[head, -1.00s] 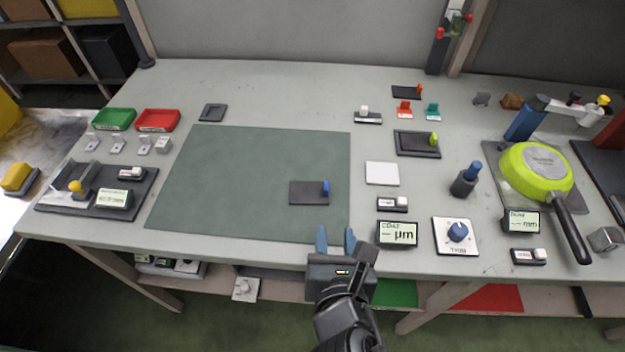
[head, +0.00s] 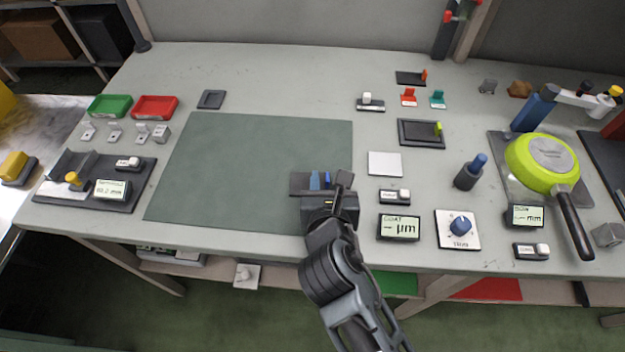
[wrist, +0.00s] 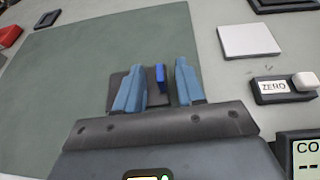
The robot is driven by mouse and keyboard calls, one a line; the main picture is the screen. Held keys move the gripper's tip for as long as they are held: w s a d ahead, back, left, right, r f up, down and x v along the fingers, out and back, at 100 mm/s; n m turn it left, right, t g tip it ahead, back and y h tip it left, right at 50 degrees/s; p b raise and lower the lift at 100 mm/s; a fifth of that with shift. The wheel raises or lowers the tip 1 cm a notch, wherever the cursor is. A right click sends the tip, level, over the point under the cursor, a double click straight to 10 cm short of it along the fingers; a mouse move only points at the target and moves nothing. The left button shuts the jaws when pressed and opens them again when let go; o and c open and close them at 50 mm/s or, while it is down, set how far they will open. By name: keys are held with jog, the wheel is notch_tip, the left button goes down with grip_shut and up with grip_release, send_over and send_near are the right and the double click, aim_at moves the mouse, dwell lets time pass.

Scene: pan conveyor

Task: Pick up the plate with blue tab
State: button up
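The plate with blue tab is a small dark flat plate (head: 299,182) lying on the green mat (head: 230,150) near its right edge. Its upright blue tab (wrist: 160,76) shows in the wrist view between my two blue fingers, nearer the right one. My gripper (wrist: 158,85) is open, with a gap visible on both sides of the tab. In the head view my gripper (head: 322,180) is over the plate and hides much of it. I cannot tell how far the fingertips are above the plate.
A white square pad (head: 384,164), a ZERO button box (head: 394,196) and a COAT display (head: 399,227) stand right of the plate. Another dark plate with a yellow-green tab (head: 420,134) lies farther back. The mat left of the plate is clear.

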jog(key=shift+c, duration=0.3)
grip_shut()
jog(key=shift+r, duration=0.1)
dwell(0.4)
